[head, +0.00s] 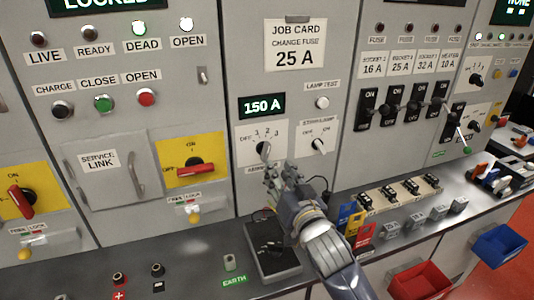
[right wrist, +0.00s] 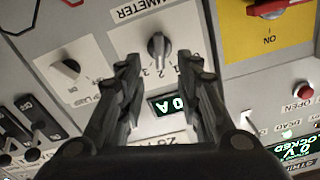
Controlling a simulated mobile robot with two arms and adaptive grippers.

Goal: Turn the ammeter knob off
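The ammeter knob (head: 263,148) is a small grey knob on a white plate marked OFF, 1, 2, 3, under a lit display (head: 262,105) reading 150 A. Its pointer is on the numbered side, but I cannot tell the exact mark. My right gripper (head: 274,174) is just in front of and below it in the head view. In the right wrist view, which is upside down, the knob (right wrist: 158,48) lies beyond the gap between the two spread fingers (right wrist: 160,75). The gripper is open and empty; contact with the knob does not show. My left gripper is out of view.
A red-handled switch (head: 196,168) is left. Breaker levers (head: 391,103) stand right. Below, the bench holds a dark box (head: 272,260) and fuse carriers (head: 400,190).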

